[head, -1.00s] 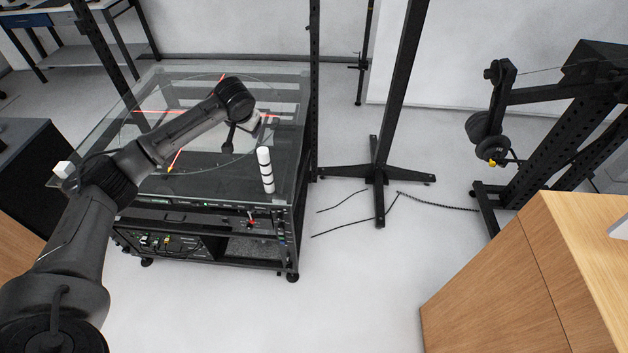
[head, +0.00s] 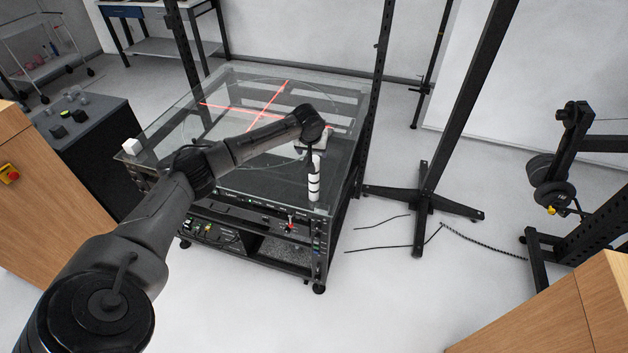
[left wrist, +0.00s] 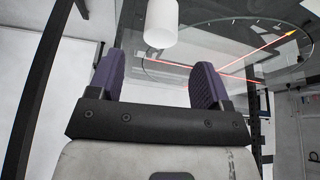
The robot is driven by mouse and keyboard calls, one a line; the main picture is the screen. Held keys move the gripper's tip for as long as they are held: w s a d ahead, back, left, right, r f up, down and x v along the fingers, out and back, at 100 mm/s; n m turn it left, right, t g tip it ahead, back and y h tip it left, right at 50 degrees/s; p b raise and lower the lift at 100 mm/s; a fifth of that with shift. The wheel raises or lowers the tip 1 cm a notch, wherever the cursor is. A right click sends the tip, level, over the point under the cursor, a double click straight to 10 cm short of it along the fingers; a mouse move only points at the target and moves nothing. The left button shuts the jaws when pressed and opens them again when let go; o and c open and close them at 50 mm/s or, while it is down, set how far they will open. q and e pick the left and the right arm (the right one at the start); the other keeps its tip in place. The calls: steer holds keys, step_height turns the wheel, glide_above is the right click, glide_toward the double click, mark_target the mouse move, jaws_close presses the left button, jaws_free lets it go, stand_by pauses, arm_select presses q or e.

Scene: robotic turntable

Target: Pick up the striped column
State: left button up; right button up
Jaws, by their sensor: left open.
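The striped column (head: 314,182), white with dark bands, stands upright near the front right corner of the glass-topped turntable (head: 240,165). My left gripper (head: 311,148) is at the column's upper end in the head view, its fingers mostly hidden by the wrist. In the left wrist view my left gripper (left wrist: 157,70) is open, with two purple-padded fingers and nothing between them. The column's plain white end (left wrist: 161,24) shows just beyond the fingertips, roughly centred on the gap. My right gripper is not in view.
A small white block (head: 131,146) sits at the turntable's left corner. Red lines (head: 268,105) cross on the glass. A black upright post (head: 385,80) stands close to the table's right side. A dark cabinet (head: 85,130) with small objects is at left.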

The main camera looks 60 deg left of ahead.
mark_target(314, 158)
arm_select(q)
steer(key=shift+x, duration=3.25)
steer(key=shift+s+d, duration=0.1)
jaws_close()
